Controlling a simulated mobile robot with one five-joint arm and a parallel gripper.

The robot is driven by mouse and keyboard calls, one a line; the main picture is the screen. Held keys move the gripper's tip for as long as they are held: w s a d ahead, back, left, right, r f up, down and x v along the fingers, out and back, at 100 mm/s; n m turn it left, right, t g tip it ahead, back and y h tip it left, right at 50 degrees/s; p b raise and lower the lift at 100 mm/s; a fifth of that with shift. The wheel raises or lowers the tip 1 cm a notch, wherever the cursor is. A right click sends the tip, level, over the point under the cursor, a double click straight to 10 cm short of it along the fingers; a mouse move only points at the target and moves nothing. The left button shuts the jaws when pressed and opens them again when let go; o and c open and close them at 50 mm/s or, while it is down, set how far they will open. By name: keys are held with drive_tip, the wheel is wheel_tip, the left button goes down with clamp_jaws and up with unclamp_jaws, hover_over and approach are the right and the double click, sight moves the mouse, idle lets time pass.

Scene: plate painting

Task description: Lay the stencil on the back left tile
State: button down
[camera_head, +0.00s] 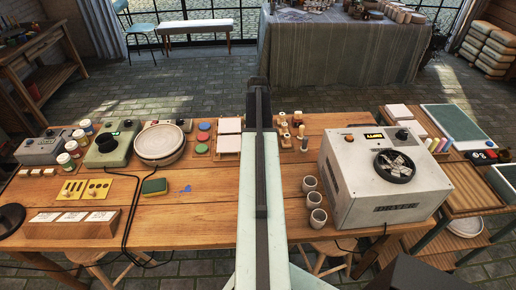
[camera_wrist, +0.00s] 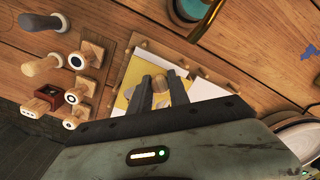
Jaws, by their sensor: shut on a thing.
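A yellow stencil (camera_wrist: 127,92) with a round wooden knob (camera_wrist: 160,84) is under my gripper (camera_wrist: 162,82) in the wrist view. My gripper is shut on the knob, and its fingers and palm hide part of the stencil. White tiles (camera_wrist: 153,46) lie in a wooden holder with pegs (camera_wrist: 235,86) below it. I cannot tell whether the stencil touches a tile. In the head view, the back left tile (camera_head: 230,125) and front left tile (camera_head: 229,142) show left of my arm, which hides my gripper, the held stencil and the rest of the holder.
Wooden stamps (camera_wrist: 83,54) stand close beside the holder. Red, blue and green discs (camera_head: 203,137) lie left of it. Two other yellow plates (camera_head: 72,190) lie further left. Three cups (camera_head: 315,200) and the dryer (camera_head: 383,180) stand at right.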

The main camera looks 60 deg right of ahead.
wheel_tip(320, 180, down, 4)
drive_tip(key=b, duration=0.4)
drive_tip(key=shift+r, duration=0.25)
drive_tip(key=shift+f, duration=0.15)
drive_tip(key=c, duration=1.2)
unclamp_jaws()
drive_tip(key=shift+c, duration=0.2)
wheel_tip(320, 180, up, 12)
drive_tip(key=p, duration=1.2)
drive_tip(key=shift+r+p, duration=0.25)
drive_tip(key=shift+p, duration=0.15)
drive_tip(key=shift+f, duration=0.1)
